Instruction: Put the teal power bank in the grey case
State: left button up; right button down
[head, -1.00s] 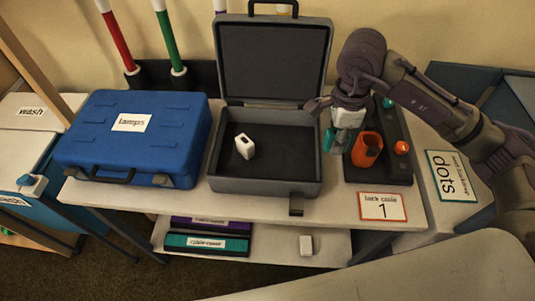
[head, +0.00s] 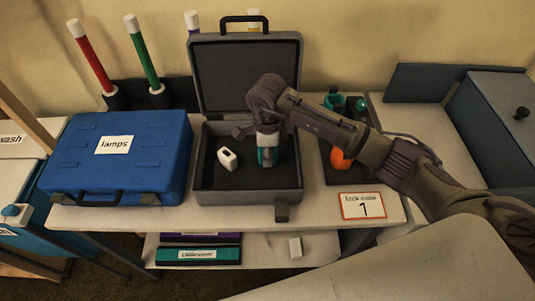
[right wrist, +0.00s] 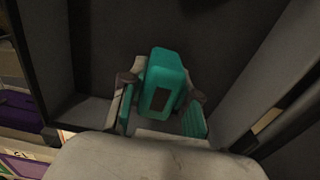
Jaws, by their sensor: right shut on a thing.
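The grey case (head: 203,190) stands on the table with its lid (head: 245,80) open and upright. My right gripper (head: 267,158) is over the inside of the case, right of its middle, pointing down. In the right wrist view, the fingers are shut on the teal power bank (right wrist: 163,72), a rounded block with a dark panel. The head view shows the power bank poorly behind the gripper. I cannot tell whether it touches the case floor. My left gripper is in neither view.
A white block (head: 227,158) lies in the case's left part. A closed blue case (head: 117,165) stands to the left.

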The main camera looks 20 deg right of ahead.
jog(key=shift+f, duration=0.85)
jog(key=c, duration=0.8)
grip_release()
jog(key=shift+c, duration=0.2)
jog(key=shift+r, duration=0.25)
jog(key=shift+w+r, duration=0.1)
jog(key=shift+r, duration=0.25)
notch_tip(320, 180, up, 11)
jog(key=shift+r+b, duration=0.1)
jog(key=shift+b, duration=1.1)
